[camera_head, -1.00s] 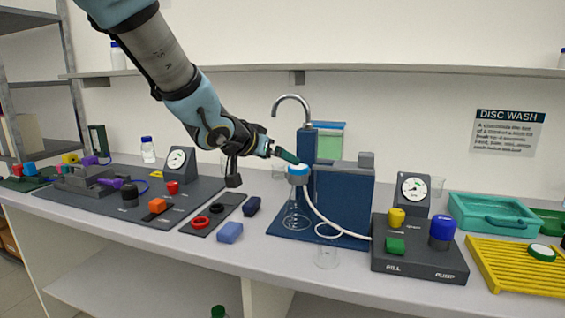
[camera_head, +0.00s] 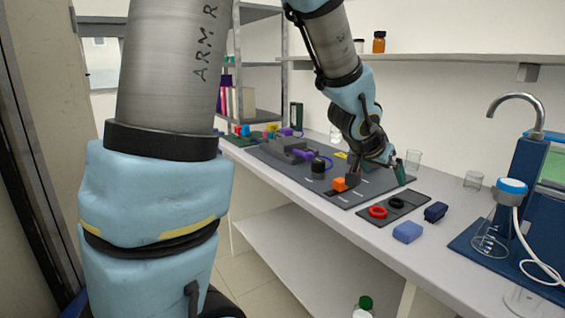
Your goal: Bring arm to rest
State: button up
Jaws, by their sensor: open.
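My gripper (camera_head: 399,171) is open, with green fingertips, and hangs over the dark grey mat near the back of the bench. Nothing shows between its fingers, though the gap between them is too small to make out. My arm reaches down to it from the top of the picture. The blue-collared flask (camera_head: 489,236) stands well to the right of the gripper, apart from it, with a white tube at its top.
A small tray (camera_head: 410,207) holds red and black rings. A blue block (camera_head: 407,232) lies in front.

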jog(key=w+a+f+n+y, duration=0.1)
jog(key=a+f+n+y, duration=0.25)
jog(key=a, duration=0.95)
jog(key=s+a+f+n+g+y, duration=0.1)
jog(key=s+a+f+n+g, duration=0.1)
jog(key=s+a, duration=0.3)
jog(key=s+a+f+n+g+y, duration=0.2)
jog(key=s+a+f+g, duration=0.1)
jog(key=a, duration=0.9)
jog(key=s+f, duration=0.1)
jog(key=s, duration=0.1)
jog(key=shift+s+a+n, duration=0.3)
jog(key=shift+a+n, duration=0.05)
